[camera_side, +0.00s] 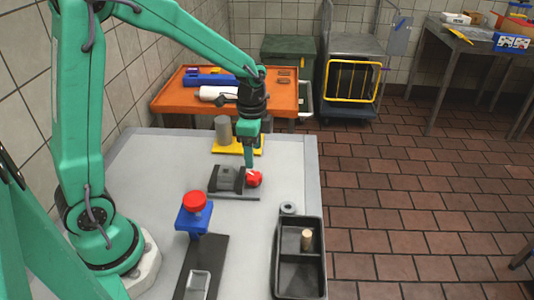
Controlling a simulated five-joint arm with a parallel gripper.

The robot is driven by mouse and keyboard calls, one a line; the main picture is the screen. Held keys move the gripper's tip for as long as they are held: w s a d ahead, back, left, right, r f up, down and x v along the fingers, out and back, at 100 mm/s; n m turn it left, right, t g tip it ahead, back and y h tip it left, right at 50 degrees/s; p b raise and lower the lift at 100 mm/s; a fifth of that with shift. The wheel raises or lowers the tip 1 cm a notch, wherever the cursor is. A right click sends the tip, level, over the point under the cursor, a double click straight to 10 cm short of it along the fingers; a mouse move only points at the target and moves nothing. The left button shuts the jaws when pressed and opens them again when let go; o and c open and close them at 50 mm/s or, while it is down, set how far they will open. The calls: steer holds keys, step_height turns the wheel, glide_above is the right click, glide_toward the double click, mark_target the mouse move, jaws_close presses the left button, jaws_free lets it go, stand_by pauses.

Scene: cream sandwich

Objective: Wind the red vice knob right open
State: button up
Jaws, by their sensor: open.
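The red vice knob (254,179) sits at the right side of a small dark grey vice (228,179) on the light grey table. My gripper (250,168) points down at the knob, with its fingertips at or just above the knob's upper part. The fingers are small in this view and partly overlap the knob. I see them as open, and cannot tell whether they touch it. The gap between the vice jaws is too small to make out.
A yellow base with a grey cylinder (223,130) stands behind the vice. A blue block with a red top (194,213) stands in front. A black two-part tray (298,280) holds a tan peg (307,239). A grey ring (288,208) lies by the tray's back edge.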

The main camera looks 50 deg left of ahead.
steer(key=n, duration=0.7)
steer(key=shift+n, duration=0.4)
steer(key=n, duration=0.3)
steer(key=shift+n, duration=0.4)
steer(key=n, duration=0.3)
steer(key=shift+n, duration=0.4)
steer(key=n, duration=0.3)
steer(key=shift+n, duration=0.4)
steer(key=n, duration=0.3)
steer(key=shift+r+n, duration=0.1)
steer(key=shift+n, duration=3.6)
